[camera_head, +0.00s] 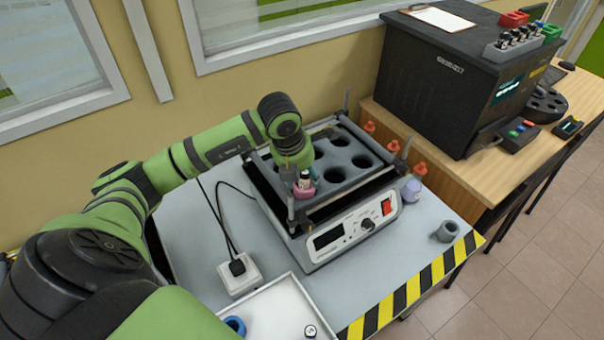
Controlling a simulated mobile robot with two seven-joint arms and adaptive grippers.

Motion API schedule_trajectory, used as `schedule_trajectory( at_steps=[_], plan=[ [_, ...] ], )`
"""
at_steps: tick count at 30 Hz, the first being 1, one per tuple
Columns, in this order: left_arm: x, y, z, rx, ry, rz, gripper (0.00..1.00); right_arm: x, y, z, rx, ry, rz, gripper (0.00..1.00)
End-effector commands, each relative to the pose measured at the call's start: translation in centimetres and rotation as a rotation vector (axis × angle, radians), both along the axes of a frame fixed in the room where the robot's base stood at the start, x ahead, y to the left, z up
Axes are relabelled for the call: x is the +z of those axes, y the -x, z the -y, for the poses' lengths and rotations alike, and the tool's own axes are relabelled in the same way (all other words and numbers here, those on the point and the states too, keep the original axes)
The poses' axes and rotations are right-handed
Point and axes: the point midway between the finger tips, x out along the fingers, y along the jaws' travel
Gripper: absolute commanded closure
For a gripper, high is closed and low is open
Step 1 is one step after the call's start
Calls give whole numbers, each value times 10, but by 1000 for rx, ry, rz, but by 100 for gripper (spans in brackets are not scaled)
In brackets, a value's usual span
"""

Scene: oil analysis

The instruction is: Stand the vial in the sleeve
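My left gripper (298,178) points down at the front left of the heating block, and its fingers are small and partly hidden. A small white vial with a dark top (305,179) shows right at its fingertips, with a pink ring-like piece (304,192) around its lower part. I cannot tell whether the fingers are closed on it. My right gripper is not in view.
The block (334,174) with several round holes sits on a white instrument (352,230). A pale bottle (411,190) stands to its right, near orange-topped flasks (420,170). A white tray (275,310) holds a blue ring (235,326) and a small round item (310,331).

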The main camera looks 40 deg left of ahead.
Motion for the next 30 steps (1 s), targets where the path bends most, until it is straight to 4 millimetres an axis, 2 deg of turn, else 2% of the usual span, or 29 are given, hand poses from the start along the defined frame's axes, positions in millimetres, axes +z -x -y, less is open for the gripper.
schedule_trajectory(
  at_steps=[7,8,11,21,24,30],
  plan=[
    [6,0,0,0,0,0,46,7,-3,0,0,-1,5,60],
    [7,0,0,0,0,3,46,2,-3,0,0,-1,5,60],
    [21,4,-1,-1,0,5,46,-3,-3,0,0,-1,6,60],
    [90,25,-3,0,-2,6,46,-18,-3,0,0,-1,6,60],
    [105,29,-3,1,-1,4,46,-20,-3,-1,-1,-1,6,60],
    [117,34,-3,0,0,0,46,-21,-3,-1,-1,-1,5,60]
  ],
)
